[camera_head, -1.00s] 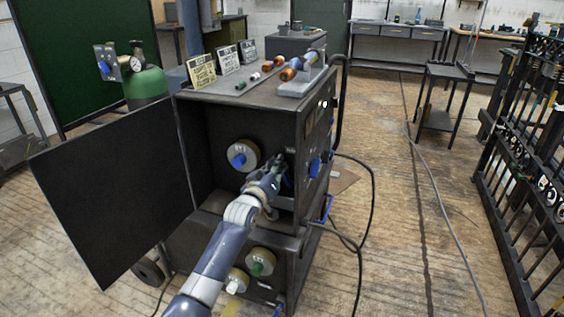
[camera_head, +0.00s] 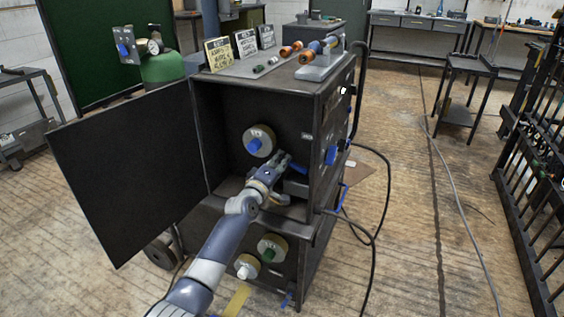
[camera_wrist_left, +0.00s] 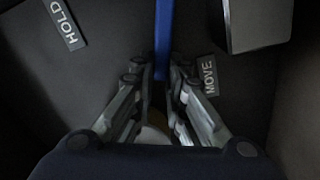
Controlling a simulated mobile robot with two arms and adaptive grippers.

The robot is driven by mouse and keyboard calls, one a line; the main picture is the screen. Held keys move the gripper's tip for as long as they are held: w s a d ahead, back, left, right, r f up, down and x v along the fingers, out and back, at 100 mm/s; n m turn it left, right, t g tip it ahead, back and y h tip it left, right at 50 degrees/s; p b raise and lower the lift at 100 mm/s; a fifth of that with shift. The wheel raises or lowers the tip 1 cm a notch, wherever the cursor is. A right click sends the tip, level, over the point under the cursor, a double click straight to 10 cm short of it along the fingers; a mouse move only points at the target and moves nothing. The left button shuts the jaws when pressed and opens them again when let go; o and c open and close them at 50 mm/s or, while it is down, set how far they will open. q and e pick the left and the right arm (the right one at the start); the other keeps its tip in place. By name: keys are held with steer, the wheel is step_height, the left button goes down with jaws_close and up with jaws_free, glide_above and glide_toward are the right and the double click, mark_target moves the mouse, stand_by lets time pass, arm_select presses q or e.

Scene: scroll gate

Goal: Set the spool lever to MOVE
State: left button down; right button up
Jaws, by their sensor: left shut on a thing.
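The spool lever is a blue bar (camera_wrist_left: 163,35) in the left wrist view, running up the middle from between my fingers. A HOLD label (camera_wrist_left: 64,25) is at upper left and a MOVE label (camera_wrist_left: 209,75) is right of the bar, close to my right finger. My left gripper (camera_wrist_left: 160,78) is shut on the lever. In the head view, my left gripper (camera_head: 281,163) reaches into the open cabinet (camera_head: 215,130), below and right of the upper spool (camera_head: 259,140). There the arm and hand mostly hide the lever. My right gripper is out of view.
The open cabinet door (camera_head: 125,170) is left of my arm. A dark box-like part (camera_wrist_left: 258,20) is at upper right in the wrist view. Lower spools (camera_head: 272,248) sit under the arm. Cables (camera_head: 385,190) run over the floor at right.

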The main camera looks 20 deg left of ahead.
arm_select(q)
steer(key=shift+f, duration=0.15)
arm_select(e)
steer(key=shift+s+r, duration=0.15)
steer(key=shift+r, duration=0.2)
arm_select(q)
steer(key=c, duration=1.6)
jaws_free()
steer(key=shift+s, duration=0.1)
steer(key=s, duration=1.1)
steer(key=shift+s+a, duration=0.25)
steer(key=shift+s, duration=0.15)
